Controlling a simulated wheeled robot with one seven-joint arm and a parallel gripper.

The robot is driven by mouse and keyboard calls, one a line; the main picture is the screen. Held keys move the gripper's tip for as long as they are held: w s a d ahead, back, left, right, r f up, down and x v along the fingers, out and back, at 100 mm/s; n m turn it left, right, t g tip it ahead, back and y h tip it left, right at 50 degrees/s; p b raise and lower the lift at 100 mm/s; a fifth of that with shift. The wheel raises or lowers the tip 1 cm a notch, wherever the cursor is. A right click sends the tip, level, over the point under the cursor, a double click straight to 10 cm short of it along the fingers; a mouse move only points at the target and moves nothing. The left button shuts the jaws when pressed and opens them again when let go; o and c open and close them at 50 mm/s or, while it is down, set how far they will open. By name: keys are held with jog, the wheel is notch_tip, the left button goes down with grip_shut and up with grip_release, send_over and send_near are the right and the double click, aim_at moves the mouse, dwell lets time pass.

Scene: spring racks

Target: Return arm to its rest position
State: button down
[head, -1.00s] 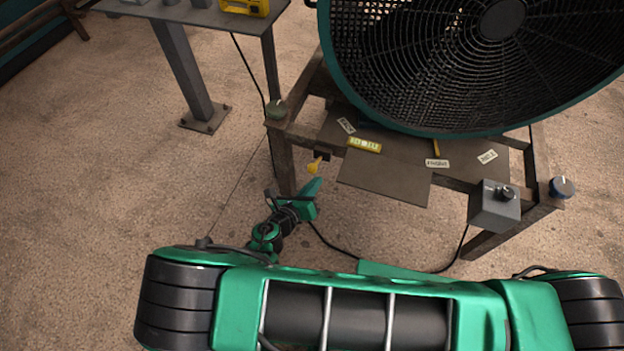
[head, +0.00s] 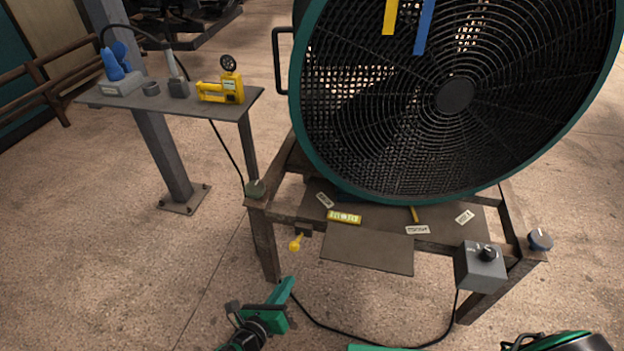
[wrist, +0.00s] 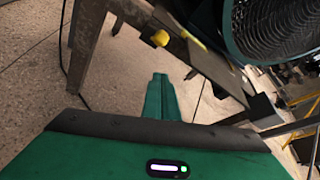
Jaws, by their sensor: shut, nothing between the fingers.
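My gripper (head: 284,291) shows at the bottom of the head view, green with dark arm links behind it. It is low in front of the fan stand's left front leg, below a yellow knob (head: 296,243). In the wrist view its two green fingers (wrist: 159,82) lie together, with nothing between them. The yellow knob also shows in the wrist view (wrist: 160,38), beyond the fingertips and apart from them. The rest of my arm is mostly cut off by the bottom edge of the head view.
A large round fan (head: 455,95) stands on a brown metal frame (head: 262,240). A grey control box (head: 480,266) hangs at the frame's right, its cable running along the floor. A side table (head: 130,101) at the left holds a yellow device (head: 222,92). The left floor is open.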

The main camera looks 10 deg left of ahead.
jog(key=shift+s, duration=0.1)
jog(key=w+d+r+m+g+h, duration=0.1)
jog(key=w+d+r+m+g, duration=0.1)
jog(key=w+d+r+m, duration=0.1)
jog(key=w+d+r+m+g+h, duration=0.1)
jog(key=w+d+r+m+g, duration=0.1)
jog(key=w+d+r+m, duration=0.1)
jog(key=w+d+r+m+g+h, duration=0.2)
jog(key=w+d+r+m, duration=0.2)
jog(key=d, duration=0.3)
jog(key=shift+m, duration=0.7)
jog(key=d+r+m+g+y, duration=0.1)
jog(key=d+r+m+g, duration=0.2)
jog(key=d+r+m, duration=0.45)
jog(key=d+r+m+g+y, duration=0.1)
jog(key=d+r+m+g, duration=0.2)
jog(key=d, duration=0.7)
jog(key=d+r+m+g+y, duration=0.1)
jog(key=d+r+m+g, duration=0.1)
jog(key=d+r+m, duration=0.55)
jog(key=s+d+r+m+y, duration=0.2)
jog(key=s+d+r+m, duration=0.2)
jog(key=s+d+m, duration=0.3)
jog(key=s+d+r+m+y, duration=0.3)
jog(key=s+d+m, duration=0.5)
jog(key=s, duration=0.5)
jog(key=shift+s+r+m+t, duration=0.3)
jog(key=shift+s+r, duration=0.05)
jog(key=shift+r, duration=0.15)
